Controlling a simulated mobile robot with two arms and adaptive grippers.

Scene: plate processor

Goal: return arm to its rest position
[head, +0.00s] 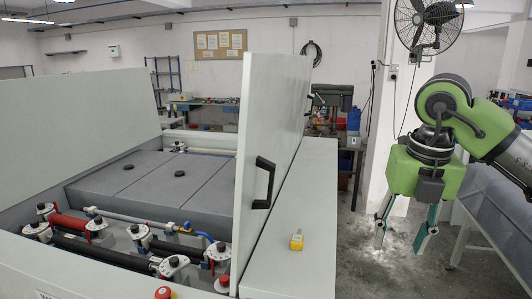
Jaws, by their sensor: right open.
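My right gripper (405,232) is on the right side of the head view, with a green body and two fingers pointing down. The fingers are spread apart with nothing between them. It hangs over the floor, to the right of the plate processor (290,235), apart from it. My left gripper is not in view.
The processor's lids (275,140) stand raised, one with a black handle (263,183). Red emergency button (163,293) at the front. A fan (428,25) hangs above my right arm. A grey table (495,215) stands at far right.

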